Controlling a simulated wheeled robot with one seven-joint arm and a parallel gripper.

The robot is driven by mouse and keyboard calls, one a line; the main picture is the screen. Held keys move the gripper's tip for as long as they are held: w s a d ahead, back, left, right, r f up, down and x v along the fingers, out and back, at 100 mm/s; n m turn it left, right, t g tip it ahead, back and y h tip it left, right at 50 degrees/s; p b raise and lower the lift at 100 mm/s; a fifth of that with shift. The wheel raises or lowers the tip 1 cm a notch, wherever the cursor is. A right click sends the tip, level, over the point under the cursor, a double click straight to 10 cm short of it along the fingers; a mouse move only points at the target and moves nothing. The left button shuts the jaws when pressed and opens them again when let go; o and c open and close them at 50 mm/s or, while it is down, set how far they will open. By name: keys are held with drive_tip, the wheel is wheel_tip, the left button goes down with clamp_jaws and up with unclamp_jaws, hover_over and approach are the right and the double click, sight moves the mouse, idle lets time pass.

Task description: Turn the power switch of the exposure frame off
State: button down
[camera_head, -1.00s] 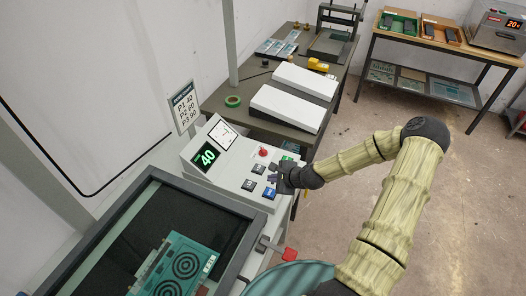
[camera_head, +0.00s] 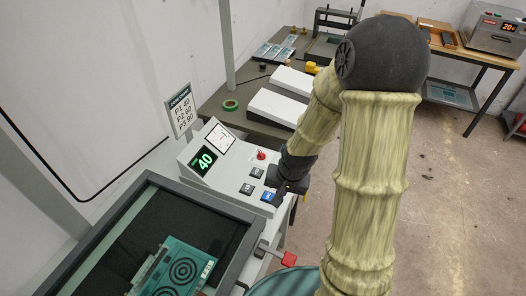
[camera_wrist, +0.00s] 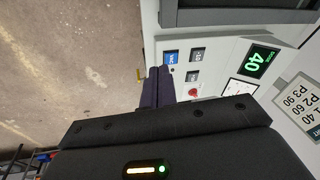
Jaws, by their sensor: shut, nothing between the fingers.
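The exposure frame's control panel (camera_head: 222,170) is a white sloped box with a lit green display reading 40 (camera_head: 204,160). It carries a red round knob (camera_head: 261,155), several dark keys and a blue key (camera_head: 267,196). In the wrist view the blue key (camera_wrist: 171,57) lies just past my fingertips. A green switch seen at the panel's far right corner earlier is hidden behind my arm, so its state cannot be told. My gripper (camera_head: 279,199) is shut and empty, at the panel's right edge beside the blue key; its fingers also show in the wrist view (camera_wrist: 158,72).
The glass-topped frame (camera_head: 150,240) holds a teal plate (camera_head: 178,268) at the lower left. A red-ended lever (camera_head: 288,259) sticks out below the panel. A bench (camera_head: 240,118) with white boxes stands behind. Open floor (camera_head: 455,190) lies to the right.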

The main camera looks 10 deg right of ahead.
drive_tip(key=s+r+n+h, duration=0.1)
drive_tip(key=s+r+n, duration=0.3)
drive_tip(key=s+r, duration=0.3)
drive_tip(key=shift+s+a+r+n+b, duration=0.15)
drive_tip(key=shift+s+r+n+b, duration=0.2)
drive_tip(key=shift+r, duration=0.45)
